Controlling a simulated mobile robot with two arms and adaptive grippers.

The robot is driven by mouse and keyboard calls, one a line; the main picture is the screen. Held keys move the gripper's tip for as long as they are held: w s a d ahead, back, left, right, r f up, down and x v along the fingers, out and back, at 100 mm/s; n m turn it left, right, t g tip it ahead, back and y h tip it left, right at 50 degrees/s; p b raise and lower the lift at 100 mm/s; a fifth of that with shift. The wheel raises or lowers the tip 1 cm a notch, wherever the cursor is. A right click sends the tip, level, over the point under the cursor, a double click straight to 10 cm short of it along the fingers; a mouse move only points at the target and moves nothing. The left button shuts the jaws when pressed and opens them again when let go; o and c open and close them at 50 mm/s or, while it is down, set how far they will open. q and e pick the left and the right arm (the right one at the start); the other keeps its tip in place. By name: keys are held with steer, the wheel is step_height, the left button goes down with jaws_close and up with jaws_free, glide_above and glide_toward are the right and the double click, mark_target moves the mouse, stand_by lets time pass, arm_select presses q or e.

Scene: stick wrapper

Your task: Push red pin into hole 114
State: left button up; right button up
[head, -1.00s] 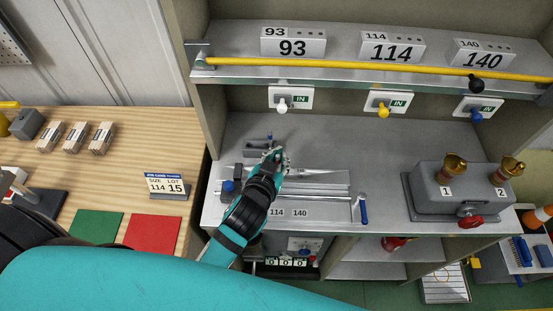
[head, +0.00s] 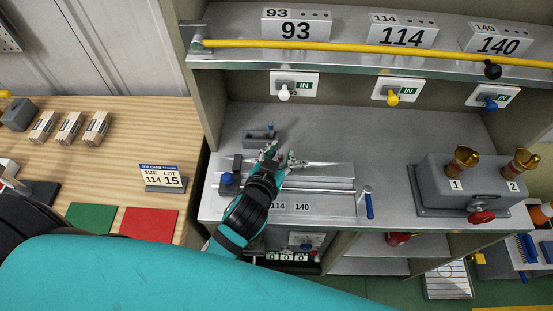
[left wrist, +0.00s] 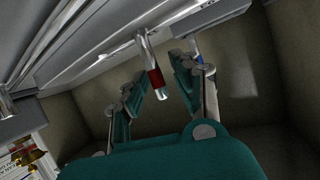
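The red pin (left wrist: 154,76), a metal rod with a red band, shows in the left wrist view, sticking out from a metal rail. My left gripper (left wrist: 158,78) is open, with one finger on each side of the pin; I see gaps between fingers and pin. In the head view my left gripper (head: 279,157) is over the fixture on the bench, and the red pin cannot be made out there. Labels 114 (head: 277,206) and 140 (head: 302,207) sit on the fixture's front; the arm covers the area left of them. The hole itself is not visible. My right gripper is not in view.
A blue-handled lever (head: 368,204) stands right of the fixture. A grey box with brass cups (head: 463,190) is farther right. A small grey block with a blue pin (head: 261,139) lies behind my gripper. The shelf behind carries a yellow bar (head: 390,49).

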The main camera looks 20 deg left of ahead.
arm_select(q)
steer(key=p+v, duration=0.3)
steer(key=v, duration=0.9)
